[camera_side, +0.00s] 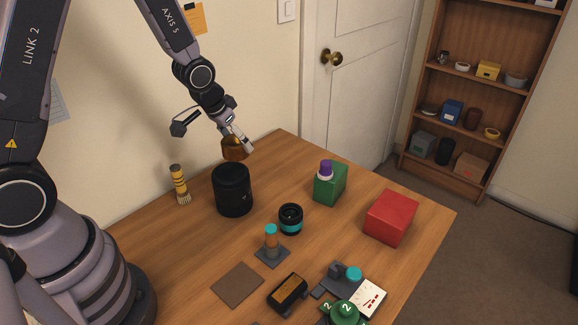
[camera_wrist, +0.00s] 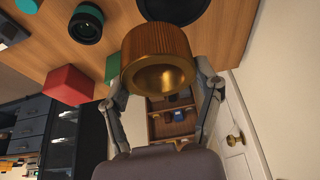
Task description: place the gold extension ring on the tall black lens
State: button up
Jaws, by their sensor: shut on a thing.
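The gold extension ring (camera_side: 236,148) is held in my gripper (camera_side: 244,146), just above the tall black lens (camera_side: 234,190). In the side view the ring looks tilted and sits over the lens top; I cannot tell whether they touch. In the wrist view the ribbed gold ring (camera_wrist: 157,58) fills the space between the two fingers of my gripper (camera_wrist: 160,85). The tall black lens (camera_wrist: 175,8) shows behind it at the top edge, partly hidden. The lens stands upright on the table.
A short black lens with a teal band (camera_side: 290,218) stands right of the tall lens. A green box (camera_side: 331,187) and a red box (camera_side: 391,217) stand farther right. A yellow-handled brush (camera_side: 179,184) stands at the left. A teal-topped post (camera_side: 271,241) is in front.

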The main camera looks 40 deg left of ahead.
aim_at(236, 168)
jog(key=shift+s+a+f+m, duration=0.15)
jog(key=shift+a+f, duration=0.2)
jog(key=shift+a, duration=0.45)
jog(key=shift+s+a+f+m, duration=0.15)
jog(key=shift+a+f, duration=0.15)
jog(key=shift+a, duration=0.5)
jog(key=shift+w+f, duration=0.15)
jog(key=shift+f, duration=2.35)
jog(key=shift+f, duration=0.2)
jog(key=o, duration=1.2)
jog(key=shift+v, duration=3.95)
jog(key=shift+w+a, duration=0.1)
jog(key=shift+a, duration=0.05)
